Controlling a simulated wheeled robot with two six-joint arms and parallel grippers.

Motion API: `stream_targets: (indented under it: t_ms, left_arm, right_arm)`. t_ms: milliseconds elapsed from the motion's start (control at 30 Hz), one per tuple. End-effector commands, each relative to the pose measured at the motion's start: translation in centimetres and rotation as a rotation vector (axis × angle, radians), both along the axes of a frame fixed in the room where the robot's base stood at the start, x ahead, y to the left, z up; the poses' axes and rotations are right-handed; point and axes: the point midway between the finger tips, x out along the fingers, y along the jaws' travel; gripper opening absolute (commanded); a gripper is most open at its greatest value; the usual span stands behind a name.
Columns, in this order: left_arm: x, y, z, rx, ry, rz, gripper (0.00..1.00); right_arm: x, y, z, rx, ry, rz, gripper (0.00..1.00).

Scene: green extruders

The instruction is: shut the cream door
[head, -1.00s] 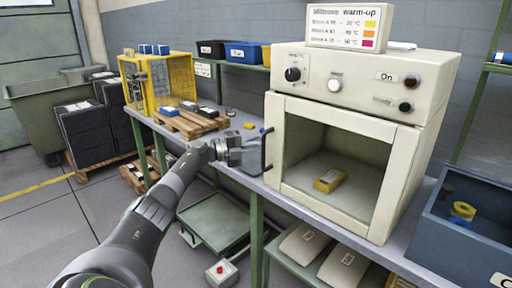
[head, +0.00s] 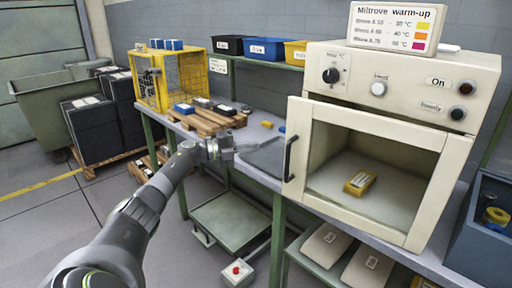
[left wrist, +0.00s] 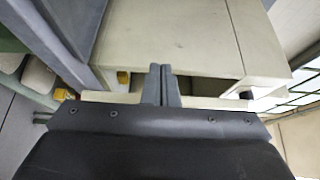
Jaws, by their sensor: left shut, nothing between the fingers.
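The cream door (head: 297,140) is on the front of the cream oven (head: 400,75). It has a large window and a dark upright handle (head: 288,158) at its left side. Its left edge sticks out past the oven body, so it looks ajar. A yellow block (head: 360,183) lies inside, seen through the window. My left gripper (head: 228,147) is shut and empty, left of the handle and apart from it. In the left wrist view its fingers (left wrist: 161,84) are together before cream surfaces; which part is door there is unclear. My right gripper is not in view.
A bench carries a wooden pallet (head: 205,120) and a yellow wire cage (head: 183,80). A blue crate (head: 485,240) stands right of the oven. A green cart (head: 230,220) is below. A sign (head: 395,27) stands on the oven.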

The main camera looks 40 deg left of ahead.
Motion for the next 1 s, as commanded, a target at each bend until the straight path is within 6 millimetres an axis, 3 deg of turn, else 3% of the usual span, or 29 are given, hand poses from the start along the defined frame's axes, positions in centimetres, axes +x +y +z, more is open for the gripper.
stream_targets:
  t_ms: [233,467,600,800,1000]
  left_arm:
    - [-0.8,-4.3,-2.9,0.287,-0.097,0.071,0.0]
    - [-5.0,-9.8,-5.1,0.744,-0.277,0.197,0.0]
    - [-8.8,-12.2,-4.0,1.021,-0.373,0.295,0.0]
    - [-14.0,-13.8,-0.9,1.35,-0.439,0.438,0.0]
    - [-16.3,-14.0,0.7,1.504,-0.447,0.508,0.0]
  right_arm:
    - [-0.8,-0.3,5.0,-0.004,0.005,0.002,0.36]
    - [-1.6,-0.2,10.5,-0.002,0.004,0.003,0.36]
    - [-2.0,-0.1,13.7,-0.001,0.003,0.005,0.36]
    - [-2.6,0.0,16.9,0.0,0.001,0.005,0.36]
    - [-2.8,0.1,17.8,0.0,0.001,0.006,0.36]
